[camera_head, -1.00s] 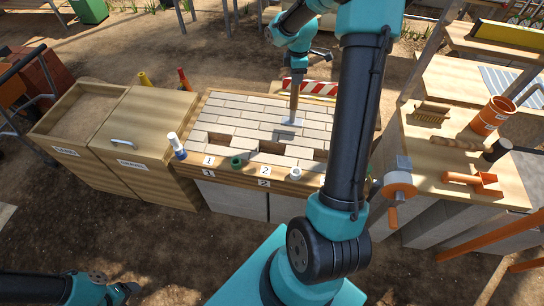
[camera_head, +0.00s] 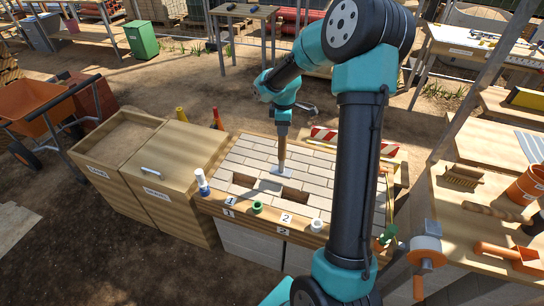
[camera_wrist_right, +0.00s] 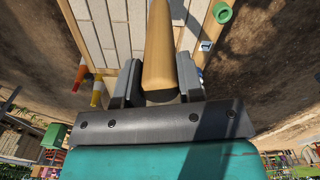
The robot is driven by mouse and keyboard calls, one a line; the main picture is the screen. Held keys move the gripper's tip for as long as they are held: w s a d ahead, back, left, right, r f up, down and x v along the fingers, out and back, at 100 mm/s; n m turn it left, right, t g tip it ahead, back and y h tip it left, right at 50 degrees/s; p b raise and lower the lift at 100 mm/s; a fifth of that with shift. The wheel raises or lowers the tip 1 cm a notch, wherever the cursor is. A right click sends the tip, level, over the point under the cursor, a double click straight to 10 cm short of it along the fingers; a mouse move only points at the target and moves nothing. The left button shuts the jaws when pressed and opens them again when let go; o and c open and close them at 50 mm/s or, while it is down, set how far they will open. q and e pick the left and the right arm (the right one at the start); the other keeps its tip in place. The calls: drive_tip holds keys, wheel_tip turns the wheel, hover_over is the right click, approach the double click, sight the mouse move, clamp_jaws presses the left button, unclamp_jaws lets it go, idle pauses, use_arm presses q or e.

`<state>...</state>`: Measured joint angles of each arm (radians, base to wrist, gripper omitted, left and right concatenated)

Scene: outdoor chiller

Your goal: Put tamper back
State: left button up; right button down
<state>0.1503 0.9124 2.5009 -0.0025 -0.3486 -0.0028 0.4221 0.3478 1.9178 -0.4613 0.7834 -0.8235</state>
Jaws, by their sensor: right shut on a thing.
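The tamper has a wooden handle (camera_head: 282,148) and a flat grey plate (camera_head: 280,170). It stands nearly upright over the light paving bricks (camera_head: 315,163), close behind the dark gaps in the front rows. I cannot tell whether the plate touches the bricks. My right gripper (camera_head: 283,120) is shut on the upper handle. In the right wrist view the handle (camera_wrist_right: 159,45) sits between the two dark fingers (camera_wrist_right: 160,84), and its plate is hidden. My left gripper is out of view.
On the frame's front edge stand a blue-and-white bottle (camera_head: 202,182), a green ring (camera_head: 258,207) and a white ring (camera_head: 317,226). A lidded wooden bin (camera_head: 178,150) is left. The right bench (camera_head: 440,200) holds a brush, an orange pot and an orange scoop (camera_head: 508,252). A striped barrier (camera_head: 350,142) lies behind.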

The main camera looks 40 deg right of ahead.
drive_tip(key=shift+w+a+r, duration=0.1)
drive_tip(key=shift+w+a, duration=0.35)
drive_tip(key=shift+a, duration=0.05)
drive_tip(key=shift+d, duration=0.1)
drive_tip(key=w+d+f, duration=0.1)
drive_tip(key=w+d, duration=0.9)
drive_tip(key=d, duration=0.1)
drive_tip(key=shift+w+d+f, duration=0.2)
drive_tip(key=shift+w+d, duration=0.1)
drive_tip(key=shift+d, duration=0.1)
drive_tip(key=shift+f, duration=1.85)
